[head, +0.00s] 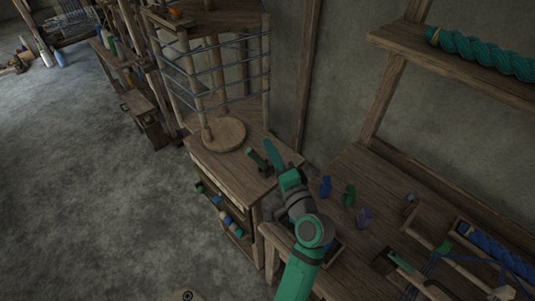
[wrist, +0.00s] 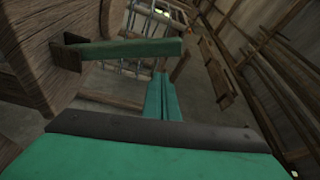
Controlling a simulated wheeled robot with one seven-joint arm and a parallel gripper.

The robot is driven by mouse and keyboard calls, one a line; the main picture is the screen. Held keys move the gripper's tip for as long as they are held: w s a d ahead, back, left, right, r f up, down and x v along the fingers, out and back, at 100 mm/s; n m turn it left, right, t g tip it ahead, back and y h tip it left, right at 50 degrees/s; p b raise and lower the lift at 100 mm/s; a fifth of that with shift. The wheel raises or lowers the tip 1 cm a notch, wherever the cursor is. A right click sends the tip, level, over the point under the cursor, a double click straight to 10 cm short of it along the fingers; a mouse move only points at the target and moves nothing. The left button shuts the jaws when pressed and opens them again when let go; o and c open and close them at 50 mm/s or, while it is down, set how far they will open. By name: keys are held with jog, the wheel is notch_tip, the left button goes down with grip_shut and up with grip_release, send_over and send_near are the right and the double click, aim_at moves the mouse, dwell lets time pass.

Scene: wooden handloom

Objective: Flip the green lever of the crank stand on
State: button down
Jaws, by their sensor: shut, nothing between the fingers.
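The crank stand (head: 190,147) is a wooden cabinet with a round wooden disc (head: 223,136) on its top. The green lever (head: 256,160) stands tilted near the front right corner of that top. In the wrist view the lever (wrist: 125,51) extends rightward from a dark mount on the wood. My gripper (head: 270,153) is shut and empty, just right of the lever in the head view. In the wrist view my gripper's closed fingers (wrist: 163,94) lie below the lever's free end, with a visible gap; whether they touch at depth is unclear.
A slatted reel frame (head: 215,75) rises behind the disc. Colored spools (head: 232,222) lie on the stand's lower shelves. A wooden table (head: 385,200) with small yarn bundles (head: 349,195) stands at right. Open grey floor (head: 110,220) lies to the left.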

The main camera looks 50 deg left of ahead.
jog(key=w+v, duration=0.1)
jog(key=v, duration=0.8)
jog(key=shift+d+f, duration=0.15)
jog(key=shift+d, duration=0.4)
jog(key=shift+a, duration=0.1)
jog(key=shift+w, duration=0.15)
